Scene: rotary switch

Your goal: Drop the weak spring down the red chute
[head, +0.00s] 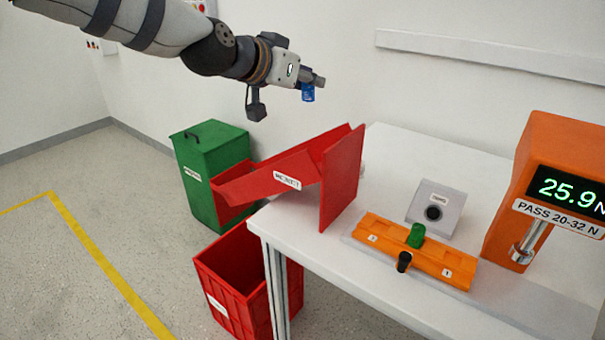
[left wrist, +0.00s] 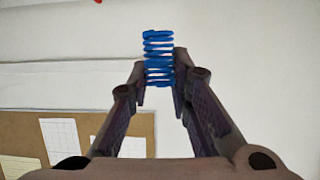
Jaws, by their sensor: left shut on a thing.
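A blue coil spring (head: 308,93) is gripped by my left gripper (head: 315,82), in the air above and beyond the red chute. The left wrist view shows the spring (left wrist: 159,58) upright between the two fingertips of the left gripper (left wrist: 160,70). The red chute (head: 270,180), with a reject label, slopes down to the left at the table's left end. A tall red plate (head: 341,175) stands at its right. The spring is apart from the chute. My right gripper is not in view.
On the white table (head: 395,150) are an orange fixture (head: 440,262) with green and black pieces, a grey block (head: 448,198) and an orange tester (head: 560,150) reading 25.9 N.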

